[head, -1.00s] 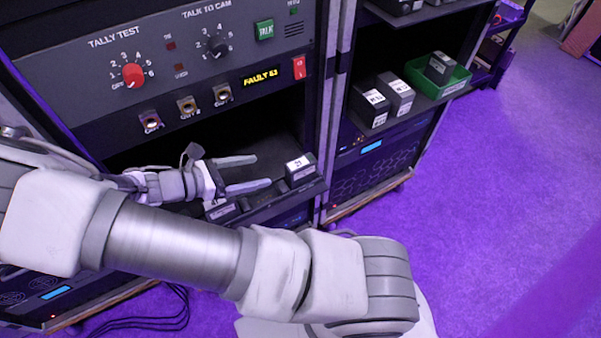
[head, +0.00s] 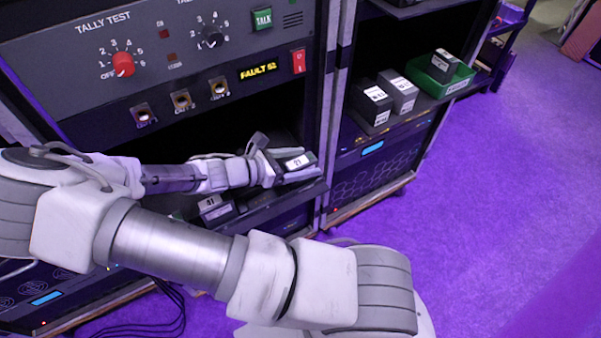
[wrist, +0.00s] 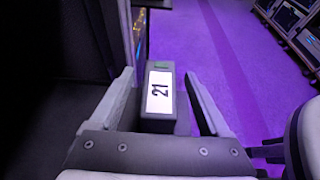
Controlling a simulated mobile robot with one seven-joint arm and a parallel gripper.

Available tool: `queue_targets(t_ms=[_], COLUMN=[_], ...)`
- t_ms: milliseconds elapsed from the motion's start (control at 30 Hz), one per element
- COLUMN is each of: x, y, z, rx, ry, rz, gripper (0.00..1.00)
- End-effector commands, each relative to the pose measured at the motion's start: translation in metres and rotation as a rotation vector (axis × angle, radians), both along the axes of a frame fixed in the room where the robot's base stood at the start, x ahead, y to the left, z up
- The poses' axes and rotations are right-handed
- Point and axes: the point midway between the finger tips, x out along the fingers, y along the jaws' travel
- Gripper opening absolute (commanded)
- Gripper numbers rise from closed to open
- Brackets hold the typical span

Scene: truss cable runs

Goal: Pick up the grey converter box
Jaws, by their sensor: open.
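A dark grey box with a white label reading 21 (head: 299,161) sits at the right end of the shelf in the left rack. In the wrist view the same box (wrist: 160,92) stands between the two fingers. My gripper (wrist: 159,75) is open, one finger on each side of the box.
Another labelled box (head: 213,207) sits further left on that shelf, below my arm. The right rack's shelf holds two grey boxes (head: 371,103) (head: 398,93) and a green bin (head: 462,77) with a box inside. A rack post (head: 333,110) stands just right of my gripper.

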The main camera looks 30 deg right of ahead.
Motion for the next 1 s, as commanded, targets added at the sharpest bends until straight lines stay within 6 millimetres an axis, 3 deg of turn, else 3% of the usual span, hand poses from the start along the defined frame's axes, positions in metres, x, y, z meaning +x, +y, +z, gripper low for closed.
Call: queue_targets(t_ms=[233,667,1000], x=[0.0001,0.0002,0.0001], y=[-0.0015,-0.0011,-0.0012], z=[-0.0004,-0.0004,0.0000], rx=[0.001,0.001,0.000], ry=[0.000,-0.001,-0.001], rz=[0.000,0.000,0.000], gripper=[0.78,0.01,0.00])
